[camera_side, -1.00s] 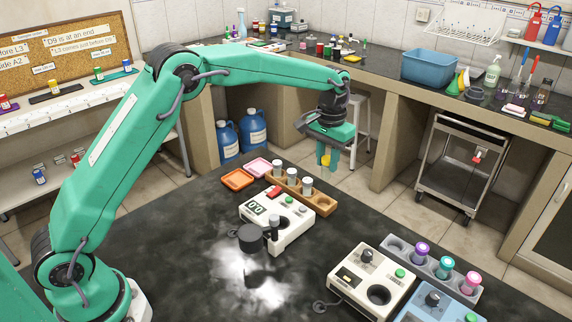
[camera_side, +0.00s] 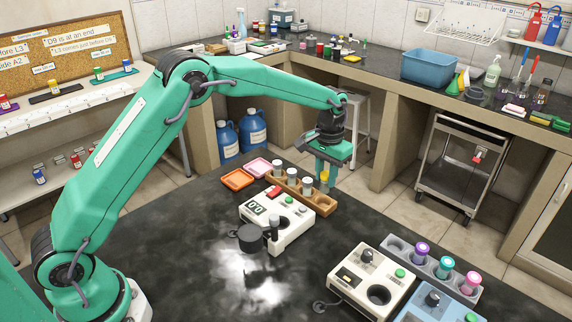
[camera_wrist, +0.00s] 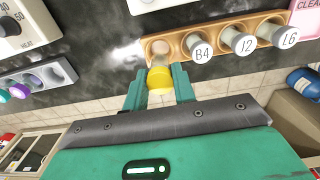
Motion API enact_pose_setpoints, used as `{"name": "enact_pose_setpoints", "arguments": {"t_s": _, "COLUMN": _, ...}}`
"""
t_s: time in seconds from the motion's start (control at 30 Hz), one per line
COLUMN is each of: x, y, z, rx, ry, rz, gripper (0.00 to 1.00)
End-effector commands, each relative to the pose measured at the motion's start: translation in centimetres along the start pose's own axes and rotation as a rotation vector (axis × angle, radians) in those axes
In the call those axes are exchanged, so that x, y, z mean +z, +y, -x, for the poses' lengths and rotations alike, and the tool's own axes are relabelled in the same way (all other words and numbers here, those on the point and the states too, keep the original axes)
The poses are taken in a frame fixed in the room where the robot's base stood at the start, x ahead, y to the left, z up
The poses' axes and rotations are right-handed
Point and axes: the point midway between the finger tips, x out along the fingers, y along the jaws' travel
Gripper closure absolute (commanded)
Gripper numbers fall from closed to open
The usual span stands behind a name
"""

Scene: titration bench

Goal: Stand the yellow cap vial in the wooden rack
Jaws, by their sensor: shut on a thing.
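The yellow cap vial (camera_side: 324,176) is upright between the fingers of my gripper (camera_side: 326,174), at the right end of the wooden rack (camera_side: 327,209). In the wrist view its yellow cap (camera_wrist: 160,80) sits between the two fingertips (camera_wrist: 160,88), and its pale body reaches toward the rack's empty end hole. I cannot tell whether its bottom is inside that hole. The rack's other holes hold white-capped vials marked B4 (camera_wrist: 201,48), I2 (camera_wrist: 244,44) and L6 (camera_wrist: 286,36).
A white device with a display (camera_side: 262,213) stands close in front of the rack. Orange (camera_side: 237,180) and pink (camera_side: 258,167) trays lie beyond its left end. A grey rack (camera_side: 398,246) with capped vials is at the right. The bench's far edge runs just behind the wooden rack.

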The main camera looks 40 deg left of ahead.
Motion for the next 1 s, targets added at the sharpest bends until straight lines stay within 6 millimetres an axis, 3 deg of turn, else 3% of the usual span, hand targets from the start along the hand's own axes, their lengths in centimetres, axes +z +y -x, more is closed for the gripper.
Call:
{"name": "enact_pose_setpoints", "arguments": {"t_s": 0.4, "x": 0.1, "y": 0.0, "z": -2.3, "rx": 0.0, "ry": -0.001, "rz": 0.0, "gripper": 0.88}}
{"name": "enact_pose_setpoints", "arguments": {"t_s": 1.0, "x": 0.0, "y": 0.0, "z": -2.6, "rx": 0.0, "ry": 0.0, "rz": 0.0, "gripper": 0.88}}
